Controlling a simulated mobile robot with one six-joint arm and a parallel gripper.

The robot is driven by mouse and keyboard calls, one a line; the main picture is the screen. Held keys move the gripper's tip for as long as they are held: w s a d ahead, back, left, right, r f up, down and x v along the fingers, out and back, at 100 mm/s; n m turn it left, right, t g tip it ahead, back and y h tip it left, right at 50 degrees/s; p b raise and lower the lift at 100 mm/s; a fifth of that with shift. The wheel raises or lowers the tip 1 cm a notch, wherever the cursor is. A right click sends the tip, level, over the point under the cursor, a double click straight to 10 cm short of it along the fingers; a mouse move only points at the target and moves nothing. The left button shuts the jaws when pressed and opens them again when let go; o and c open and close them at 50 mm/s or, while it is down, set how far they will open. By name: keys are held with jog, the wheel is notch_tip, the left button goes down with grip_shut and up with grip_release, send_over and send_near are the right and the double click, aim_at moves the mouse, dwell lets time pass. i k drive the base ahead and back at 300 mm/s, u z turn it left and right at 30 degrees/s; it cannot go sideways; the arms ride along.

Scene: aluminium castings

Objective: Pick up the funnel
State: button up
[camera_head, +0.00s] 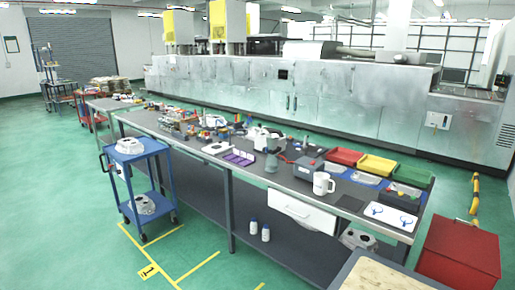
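No funnel can be clearly made out in the head view. Many small objects crowd the long grey workbench (258,179), and they are too small to tell apart at its far end. A grey-green vessel with a narrow top (271,161) stands near the bench's middle; I cannot tell whether it is a funnel. My gripper is not in view.
A white mug (321,184), a purple tray (239,157) and red (345,156), yellow (377,165) and green bins stand on the bench. A blue cart (137,149) holds castings. A red box (460,250) is at right. Green floor is open at left.

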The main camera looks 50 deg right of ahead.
aim_at(272, 139)
jog(key=u, duration=0.25)
jog(key=i, duration=2.4)
jog(key=z, duration=0.55)
jog(key=i, duration=0.65)
jog(key=z, duration=0.9)
jog(key=i, duration=0.8)
jog(key=z, duration=0.45)
